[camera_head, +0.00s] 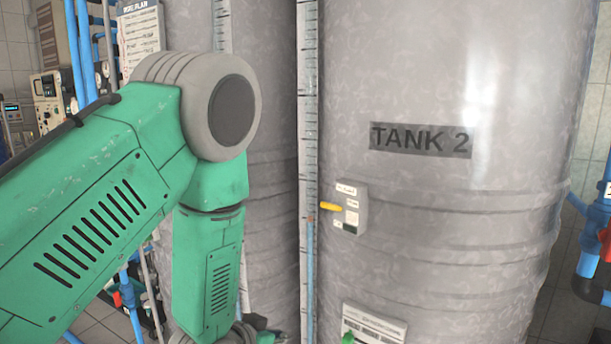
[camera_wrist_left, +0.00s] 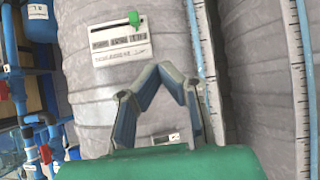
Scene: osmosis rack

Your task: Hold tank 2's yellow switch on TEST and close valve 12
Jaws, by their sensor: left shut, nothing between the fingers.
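Tank 2 (camera_head: 450,200) is a large grey cylinder with a "TANK 2" label. Its yellow switch (camera_head: 329,207) sticks out leftward from a small pale box (camera_head: 350,208) on the tank's front. My left arm comes in from the left; its wrist (camera_head: 245,334) is low, left of and below the switch, and its fingertips are cut off in the head view. In the left wrist view my left gripper (camera_wrist_left: 158,70) is shut and empty, its tips in front of the tank below a white label plate. The switch is not in that view. No valve marked 12 can be read. My right gripper is not in view.
The white label plate (camera_head: 375,325) with a green handle is low on the tank; it also shows in the left wrist view (camera_wrist_left: 115,42). Blue pipes with a red valve (camera_head: 606,242) stand at the right. A ruled gauge strip (camera_head: 309,130) runs beside the tank. Another grey tank (camera_head: 270,100) stands left.

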